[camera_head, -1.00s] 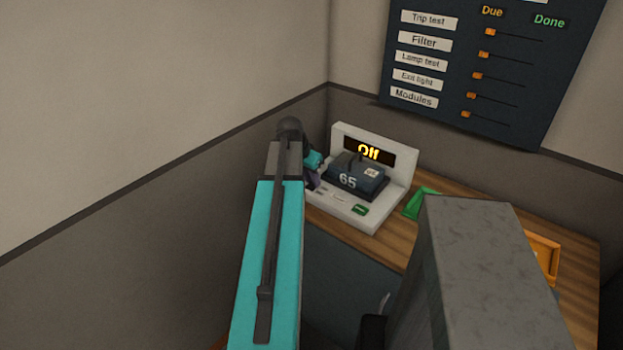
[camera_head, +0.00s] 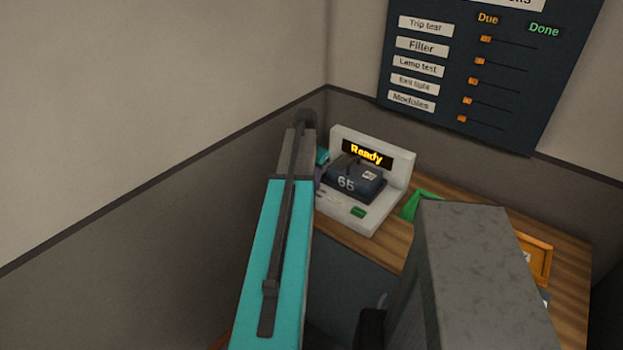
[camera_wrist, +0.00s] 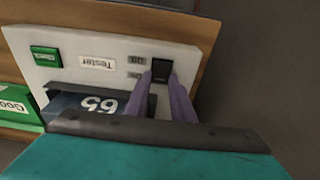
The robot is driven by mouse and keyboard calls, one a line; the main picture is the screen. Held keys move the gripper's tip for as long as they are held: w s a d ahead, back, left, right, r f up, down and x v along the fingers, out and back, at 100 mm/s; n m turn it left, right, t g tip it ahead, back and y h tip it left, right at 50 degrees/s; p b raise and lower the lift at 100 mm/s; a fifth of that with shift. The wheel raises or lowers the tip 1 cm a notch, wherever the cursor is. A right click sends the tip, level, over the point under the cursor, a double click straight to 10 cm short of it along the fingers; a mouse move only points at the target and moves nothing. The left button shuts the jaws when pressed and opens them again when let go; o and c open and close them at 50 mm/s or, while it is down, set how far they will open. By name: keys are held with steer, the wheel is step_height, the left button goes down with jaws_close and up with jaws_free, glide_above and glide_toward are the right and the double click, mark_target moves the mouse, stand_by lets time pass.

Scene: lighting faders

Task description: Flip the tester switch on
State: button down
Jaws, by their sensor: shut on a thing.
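The white tester (camera_head: 353,212) stands on the wooden bench in the corner, and its display (camera_head: 367,154) reads "Ready" in yellow. The dark block marked 65 (camera_head: 352,182) sits on the tester. In the wrist view the tester's panel (camera_wrist: 70,68) shows a "Tester" label, two small grey labels and a black switch (camera_wrist: 160,72). My gripper (camera_wrist: 160,84) has its two purple fingers around the black switch, shut on it. In the head view my arm hides the switch and most of the gripper.
A green tray (camera_head: 415,204) stands right of the tester, and an orange tray (camera_head: 534,257) lies farther right on the wooden bench (camera_head: 470,225). A dark wall board (camera_head: 500,75) with several sliders hangs above. The wall is close on the left.

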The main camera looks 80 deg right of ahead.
steer(key=c, duration=1.5)
jaws_free()
steer(key=shift+r, duration=0.1)
steer(key=shift+w+a+r+b, duration=0.15)
steer(key=shift+a+r+b, duration=0.25)
steer(key=shift+r, duration=1.85)
steer(key=shift+w+a+r+b, duration=0.15)
steer(key=shift+r+b, duration=0.35)
steer(key=shift+r, duration=1.75)
steer(key=shift+w+a+r+b, duration=0.15)
steer(key=shift+a+r+b, duration=0.25)
steer(key=shift+r, duration=1.85)
steer(key=shift+d, duration=0.1)
